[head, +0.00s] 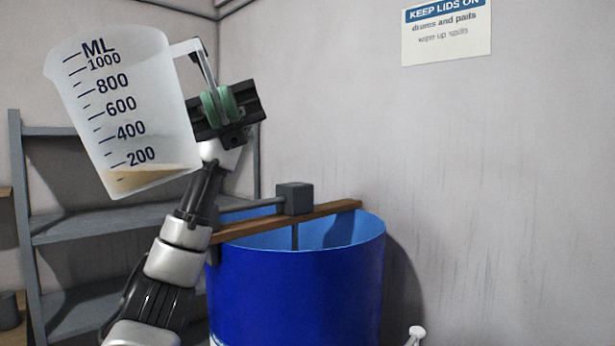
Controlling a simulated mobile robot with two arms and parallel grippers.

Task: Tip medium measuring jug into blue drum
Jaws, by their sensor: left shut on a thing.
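The measuring jug (125,115) is translucent white with dark marks up to 1000 ML. It holds a little tan contents at the bottom, below the 200 mark. It is slightly tilted, held up to the left of and higher than the drum. My left gripper (217,105) is shut on the jug's handle at its right side. The blue drum (295,295) stands at the lower centre with its top open. Its inside bottom is hidden. My right gripper is not in view.
A wooden board (325,210) lies across the drum's rim, with a grey block (294,198) and a rod at it. Grey shelves (90,225) stand behind on the left. A sign (446,32) hangs on the wall. A white knobbed object (416,333) shows at the bottom right.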

